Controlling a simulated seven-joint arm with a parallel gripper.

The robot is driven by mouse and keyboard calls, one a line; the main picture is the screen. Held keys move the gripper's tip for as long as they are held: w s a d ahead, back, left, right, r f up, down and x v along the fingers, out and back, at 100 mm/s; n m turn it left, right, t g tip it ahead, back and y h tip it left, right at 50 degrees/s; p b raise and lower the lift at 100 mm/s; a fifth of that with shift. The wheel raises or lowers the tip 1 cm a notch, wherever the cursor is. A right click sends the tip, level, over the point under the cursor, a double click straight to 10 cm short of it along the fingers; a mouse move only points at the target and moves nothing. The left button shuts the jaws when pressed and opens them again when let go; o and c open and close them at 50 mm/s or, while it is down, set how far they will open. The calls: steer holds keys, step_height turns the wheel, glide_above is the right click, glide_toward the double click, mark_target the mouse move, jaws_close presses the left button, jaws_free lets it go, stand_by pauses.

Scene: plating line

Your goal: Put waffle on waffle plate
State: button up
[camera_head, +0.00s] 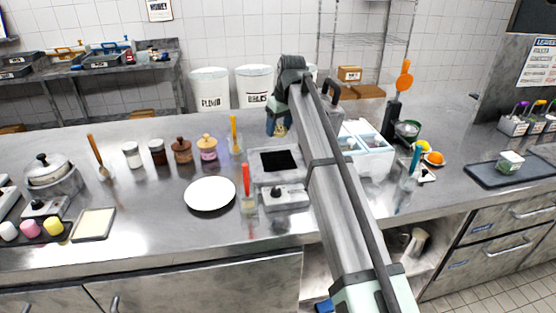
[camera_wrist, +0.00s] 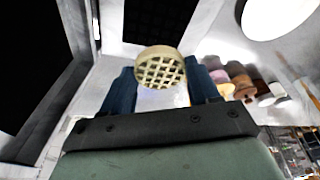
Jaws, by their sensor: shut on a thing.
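A round, pale yellow waffle (camera_wrist: 160,68) with a grid pattern is held between the blue fingers of my gripper (camera_wrist: 160,78) in the wrist view. In the head view my gripper (camera_head: 278,124) is over the back part of the counter, behind the grey appliance; the waffle cannot be made out there. A round white plate (camera_head: 210,194) lies empty on the counter, to the left of the appliance and nearer the front. Part of the plate also shows at the top right of the wrist view (camera_wrist: 280,14).
The grey appliance (camera_head: 256,166) has a dark square inset, and my arm hides its right side. Jars (camera_head: 182,150) stand behind the plate. A glass with a red-handled utensil (camera_head: 247,200) stands just right of the plate. Bare counter (camera_head: 150,215) lies left of it.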

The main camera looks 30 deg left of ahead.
mark_target(284, 133)
steer(key=shift+f, duration=5)
steer(key=shift+f, duration=0.15)
steer(key=o, duration=0.7)
steer(key=v, duration=1.2)
